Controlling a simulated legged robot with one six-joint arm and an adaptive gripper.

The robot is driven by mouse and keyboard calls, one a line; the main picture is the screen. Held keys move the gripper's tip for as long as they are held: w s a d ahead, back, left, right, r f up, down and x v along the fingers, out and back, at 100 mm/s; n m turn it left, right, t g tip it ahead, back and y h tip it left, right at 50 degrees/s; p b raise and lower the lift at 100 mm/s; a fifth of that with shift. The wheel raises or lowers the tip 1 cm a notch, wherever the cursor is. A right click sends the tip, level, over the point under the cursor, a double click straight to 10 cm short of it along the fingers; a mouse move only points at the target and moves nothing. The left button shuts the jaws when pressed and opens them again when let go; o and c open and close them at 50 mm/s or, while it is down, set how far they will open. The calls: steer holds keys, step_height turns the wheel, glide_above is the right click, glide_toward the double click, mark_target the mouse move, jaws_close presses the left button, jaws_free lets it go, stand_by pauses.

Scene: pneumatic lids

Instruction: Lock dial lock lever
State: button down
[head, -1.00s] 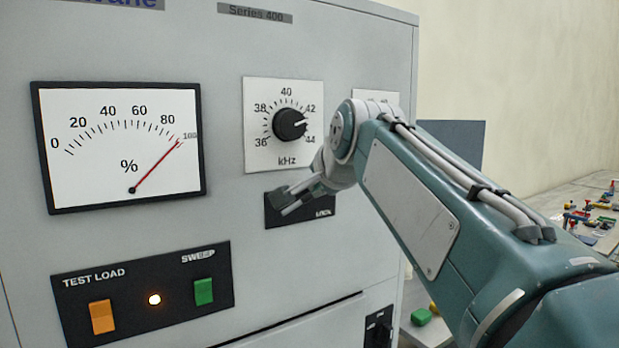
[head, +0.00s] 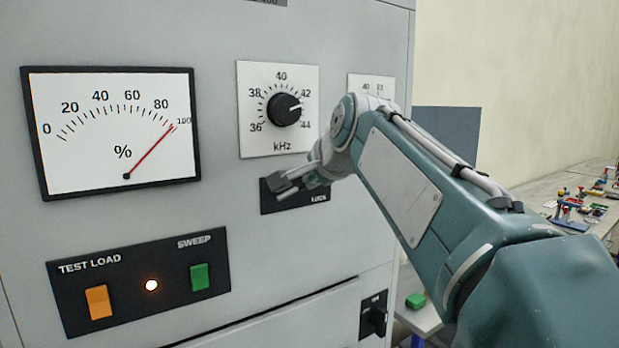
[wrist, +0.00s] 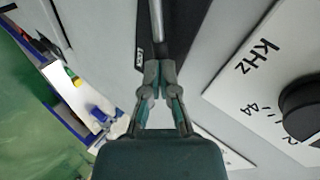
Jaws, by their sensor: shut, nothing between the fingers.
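The black lock plate (head: 267,202) with white "LOCK" lettering is on the grey cabinet, below the kHz dial (head: 284,110). In the wrist view, a pale metal rod, seemingly the lock lever (wrist: 157,18), runs up from the fingertips across the dark plate (wrist: 141,50). My gripper (head: 282,186) is in front of the plate and covers part of it. In the wrist view my gripper (wrist: 158,68) has its fingertips together at the rod's near end, with nothing seen held. I cannot tell whether they touch the rod. The dial pointer is between 42 and 44.
A percent meter (head: 112,130) reads near 100. The lower left panel (head: 140,262) has an orange switch (head: 97,301), a lit lamp and a green switch (head: 199,277). A black knob (head: 376,321) is at lower right. A cluttered table (head: 540,195) stands right of the cabinet.

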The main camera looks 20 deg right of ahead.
steer(key=shift+w+d+f+m+g+y, duration=0.1)
steer(key=shift+d+f+m+g+y, duration=0.15)
steer(key=shift+f+m+y, duration=0.25)
steer(key=shift+w+d+f+m+g+y, duration=0.1)
steer(key=shift+d+f+m+g+y, duration=0.15)
steer(key=shift+f+m+y, duration=1.05)
steer(key=shift+y, duration=0.2)
steer(key=shift+r, duration=0.1)
steer(key=shift+r, duration=0.75)
